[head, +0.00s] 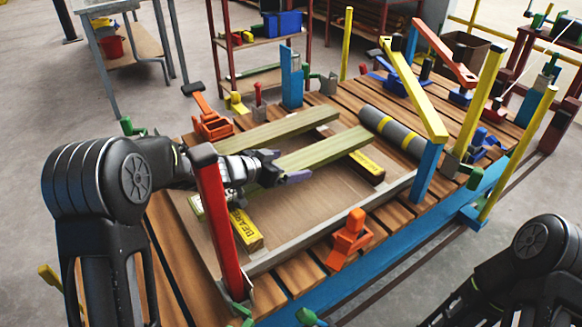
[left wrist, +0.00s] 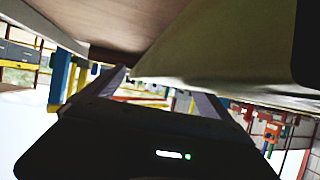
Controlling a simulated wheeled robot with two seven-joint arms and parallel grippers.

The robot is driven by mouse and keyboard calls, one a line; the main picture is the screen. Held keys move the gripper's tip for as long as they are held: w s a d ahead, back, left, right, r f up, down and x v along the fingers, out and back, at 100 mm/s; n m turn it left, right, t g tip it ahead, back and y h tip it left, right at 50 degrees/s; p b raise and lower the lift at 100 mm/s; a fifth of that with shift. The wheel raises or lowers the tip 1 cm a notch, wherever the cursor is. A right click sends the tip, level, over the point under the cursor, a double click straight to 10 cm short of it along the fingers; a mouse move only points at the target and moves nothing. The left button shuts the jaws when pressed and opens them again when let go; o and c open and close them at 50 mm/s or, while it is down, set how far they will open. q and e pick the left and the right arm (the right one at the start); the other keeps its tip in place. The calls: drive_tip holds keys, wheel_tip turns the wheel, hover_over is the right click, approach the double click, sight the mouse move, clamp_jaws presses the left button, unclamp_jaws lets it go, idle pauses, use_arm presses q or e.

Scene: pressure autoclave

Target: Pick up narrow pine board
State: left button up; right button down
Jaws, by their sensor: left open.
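Two pale green-yellow pine boards lie side by side in a shallow tray (head: 305,232): a far board (head: 285,131) and a near board (head: 325,150). I cannot tell for sure which is the narrow one. My left gripper (head: 282,168) is open at the near board, its fingers seeming to lie on either side of it; contact is unclear. The gripper and wrist hide part of this board. In the left wrist view, a pale board surface (left wrist: 220,45) fills the upper right, close to the open fingers (left wrist: 160,92). My right gripper is out of view.
Yellow bearer blocks (head: 245,230) support the boards. A red post (head: 218,215) stands close to my left wrist. A grey roll with yellow bands (head: 393,132) lies right of the boards. An orange clamp (head: 348,238) sits on the near slats. Yellow and blue posts rise at right.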

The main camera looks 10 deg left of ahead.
sight(287, 166)
use_arm(q)
drive_tip(key=shift+c, duration=0.3)
drive_tip(key=c, duration=2)
drive_tip(key=shift+r, duration=0.1)
wheel_tip(287, 166, up, 10)
drive_tip(key=p, duration=0.4)
drive_tip(key=shift+p, duration=0.3)
